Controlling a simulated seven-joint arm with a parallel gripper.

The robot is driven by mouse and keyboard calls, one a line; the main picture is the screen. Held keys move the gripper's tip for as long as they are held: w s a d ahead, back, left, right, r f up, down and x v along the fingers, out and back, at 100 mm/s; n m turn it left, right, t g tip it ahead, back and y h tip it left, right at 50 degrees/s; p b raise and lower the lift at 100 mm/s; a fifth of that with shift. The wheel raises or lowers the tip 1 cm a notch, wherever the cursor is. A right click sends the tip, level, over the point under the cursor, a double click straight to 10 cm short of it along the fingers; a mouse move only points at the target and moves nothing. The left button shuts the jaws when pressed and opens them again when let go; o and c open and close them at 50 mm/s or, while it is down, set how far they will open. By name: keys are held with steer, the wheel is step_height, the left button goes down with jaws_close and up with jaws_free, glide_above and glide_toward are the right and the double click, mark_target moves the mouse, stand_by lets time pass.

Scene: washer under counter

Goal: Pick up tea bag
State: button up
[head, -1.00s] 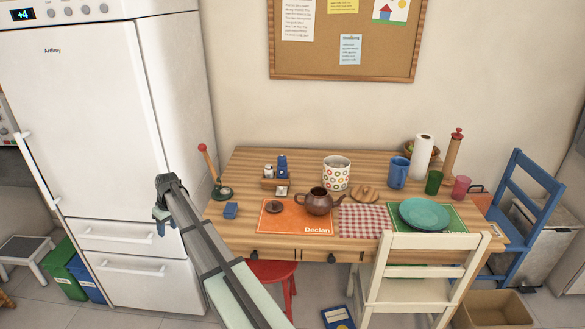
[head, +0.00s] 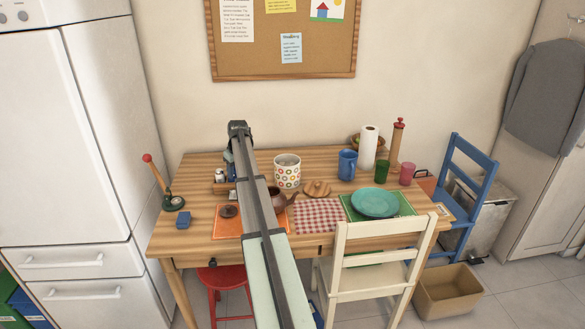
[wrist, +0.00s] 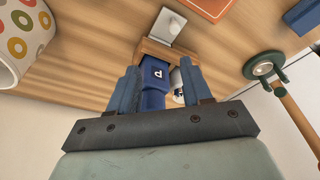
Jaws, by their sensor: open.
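A small flat pale grey-white piece with a dark spot (wrist: 161,27) lies at the edge of a wooden caddy (wrist: 146,47) on the table; it may be the tea bag, but I cannot be sure. My gripper (wrist: 161,66) is open and empty, its blue-grey fingers apart, above the caddy in the wrist view. A blue shaker marked P (wrist: 153,85) shows between the fingers, with a white shaker (wrist: 178,87) beside it, partly hidden by a finger. In the head view my gripper (head: 239,130) is over the table's back, and my arm hides most of the caddy.
A brown teapot (head: 280,198), partly behind my arm, is in front. Chairs and a red stool (head: 215,280) stand around the wooden table (head: 195,185).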

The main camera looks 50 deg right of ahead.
steer(key=s+d+r+n+g, duration=0.1)
steer(key=s+d+r+n, duration=0.15)
steer(key=d, duration=0.45)
steer(key=s+d+r+n+g, duration=0.1)
steer(key=s+d+r, duration=0.15)
steer(key=d, duration=0.45)
steer(key=n+g, duration=0.3)
steer(key=n, duration=0.1)
glide_toward(293, 164)
steer(key=shift+s+a+f+m, duration=0.15)
steer(key=shift+s+f, duration=0.15)
steer(key=shift+f, duration=0.25)
steer(key=shift+s+d+f+m, duration=0.1)
steer(key=shift+s+f, duration=0.2)
steer(key=shift+f, duration=0.2)
steer(key=shift+s+f, duration=0.2)
steer(key=shift+f, duration=2.9)
steer(key=c, duration=0.7)
step_height(293, 164, up, 10)
